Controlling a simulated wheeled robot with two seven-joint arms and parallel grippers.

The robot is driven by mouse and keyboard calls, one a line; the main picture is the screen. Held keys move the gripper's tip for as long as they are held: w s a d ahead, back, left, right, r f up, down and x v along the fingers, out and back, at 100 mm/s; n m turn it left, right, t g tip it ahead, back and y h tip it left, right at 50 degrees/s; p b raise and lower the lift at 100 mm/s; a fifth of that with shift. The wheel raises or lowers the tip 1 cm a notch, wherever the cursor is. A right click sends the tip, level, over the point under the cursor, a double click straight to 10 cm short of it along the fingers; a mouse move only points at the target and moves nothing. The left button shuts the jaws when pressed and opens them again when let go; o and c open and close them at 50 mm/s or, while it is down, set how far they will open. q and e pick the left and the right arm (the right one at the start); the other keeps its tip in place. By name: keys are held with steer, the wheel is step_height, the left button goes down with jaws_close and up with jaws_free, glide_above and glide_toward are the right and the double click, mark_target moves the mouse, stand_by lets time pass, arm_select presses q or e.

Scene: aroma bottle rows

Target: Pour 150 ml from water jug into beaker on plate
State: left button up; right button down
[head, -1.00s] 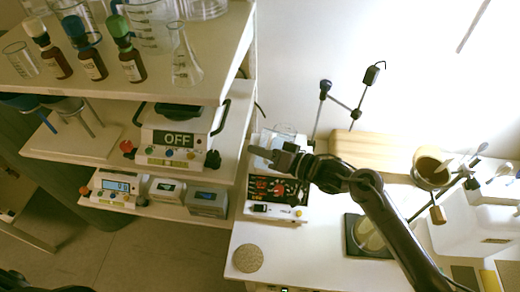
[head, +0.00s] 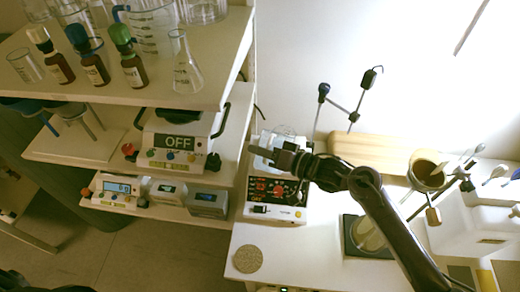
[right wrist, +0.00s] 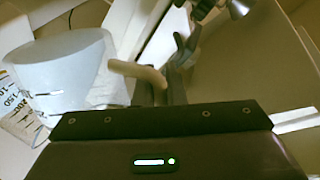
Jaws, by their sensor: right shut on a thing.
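My right gripper (head: 270,154) is over the back of the hot plate (head: 275,190), a white unit with a black control panel. A clear vessel (head: 283,134) shows beside the gripper there; jug and beaker overlap and I cannot separate them in the head view. In the right wrist view a pale, translucent jug (right wrist: 60,68) is close by on the left. Its curved handle (right wrist: 150,76) reaches to my dark fingers, which are shut on it. Graduation marks, including 150 and 100, show at the left edge; whose they are is unclear. Water flow cannot be seen.
Shelves at left hold brown bottles (head: 95,68), a flask (head: 186,72) and a device reading OFF (head: 175,142). A jointed stand (head: 355,115) rises behind the plate. A wooden board (head: 370,150) lies behind my arm. A round mat (head: 248,258) lies at the front.

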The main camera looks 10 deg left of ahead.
steer(key=shift+w+r+p, duration=0.15)
steer(key=shift+r+p, duration=0.2)
steer(key=shift+p, duration=0.05)
steer(key=shift+f, duration=0.15)
steer(key=shift+f, duration=0.2)
steer(key=shift+w+d+r+m+p, duration=0.1)
steer(key=shift+w+r+m+p, duration=0.25)
steer(key=shift+p, duration=0.7)
steer(key=shift+w+r+m+p, duration=0.1)
steer(key=shift+r+m+p, duration=0.15)
steer(key=shift+r+p, duration=0.55)
stand_by(5.4)
